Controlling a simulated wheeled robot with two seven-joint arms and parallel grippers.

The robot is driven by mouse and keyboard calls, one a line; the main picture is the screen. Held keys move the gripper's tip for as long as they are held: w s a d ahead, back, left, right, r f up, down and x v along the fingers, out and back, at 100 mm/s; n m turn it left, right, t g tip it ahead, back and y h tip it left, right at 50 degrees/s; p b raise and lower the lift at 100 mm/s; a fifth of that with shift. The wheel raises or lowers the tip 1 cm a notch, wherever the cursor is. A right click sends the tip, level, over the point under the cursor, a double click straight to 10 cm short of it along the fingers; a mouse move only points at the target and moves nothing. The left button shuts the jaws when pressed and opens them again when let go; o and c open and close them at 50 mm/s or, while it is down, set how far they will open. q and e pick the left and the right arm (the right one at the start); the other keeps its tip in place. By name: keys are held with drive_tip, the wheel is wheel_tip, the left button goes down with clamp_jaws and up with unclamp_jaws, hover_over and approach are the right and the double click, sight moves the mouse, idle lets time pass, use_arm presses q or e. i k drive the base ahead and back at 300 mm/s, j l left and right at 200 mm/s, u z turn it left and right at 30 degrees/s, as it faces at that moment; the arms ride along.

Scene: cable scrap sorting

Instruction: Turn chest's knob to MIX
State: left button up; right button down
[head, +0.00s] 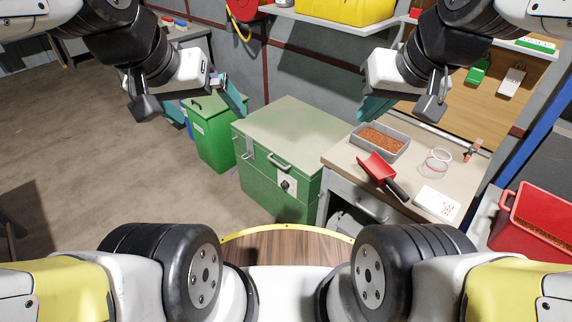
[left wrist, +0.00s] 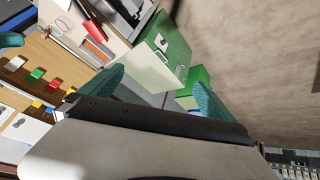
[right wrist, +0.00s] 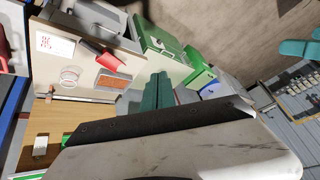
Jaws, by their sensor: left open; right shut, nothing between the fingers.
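The chest (head: 290,130) is green with a pale lid and stands on the floor in the middle of the head view. Its knob (head: 288,186) is small and dark, on the front face below a grey handle (head: 278,161); its setting is too small to read. The chest also shows in the left wrist view (left wrist: 143,67) and the right wrist view (right wrist: 166,63). My left gripper (head: 205,105) is open and empty, raised to the left of the chest. My right gripper (head: 374,109) is shut and empty, raised to the right of the chest. Both are apart from the knob.
A green bin (head: 215,140) stands left of the chest. Right of it, a workbench (head: 340,158) holds a tray of copper scrap (head: 381,141), a red scoop (head: 377,169), a clear cup (head: 436,162) and a white card (head: 437,203). The floor at left is mostly clear.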

sight(285, 184)
drive_tip(key=i+j+z, duration=0.1)
drive_tip(key=z, duration=1.35)
drive_tip(key=j+z, duration=0.35)
drive_tip(key=j, duration=0.15)
drive_tip(key=j+z, duration=0.3)
drive_tip(key=j, duration=0.2)
drive_tip(key=j+z, duration=0.35)
drive_tip(key=j, duration=0.2)
drive_tip(key=k+j+z, duration=0.15)
drive_tip(key=j+z, duration=0.2)
drive_tip(key=k+j+z, duration=0.2)
drive_tip(key=j+z, duration=0.15)
drive_tip(key=j, duration=0.2)
drive_tip(key=k+j, duration=0.2)
drive_tip(key=j, duration=0.25)
drive_tip(key=k+j, duration=0.25)
drive_tip(key=j, duration=0.2)
drive_tip(key=k+j, duration=0.2)
drive_tip(key=j, duration=0.2)
drive_tip(key=k+j+z, duration=0.1)
drive_tip(key=j, duration=0.35)
drive_tip(key=k+j, duration=0.35)
drive_tip(key=j, duration=0.1)
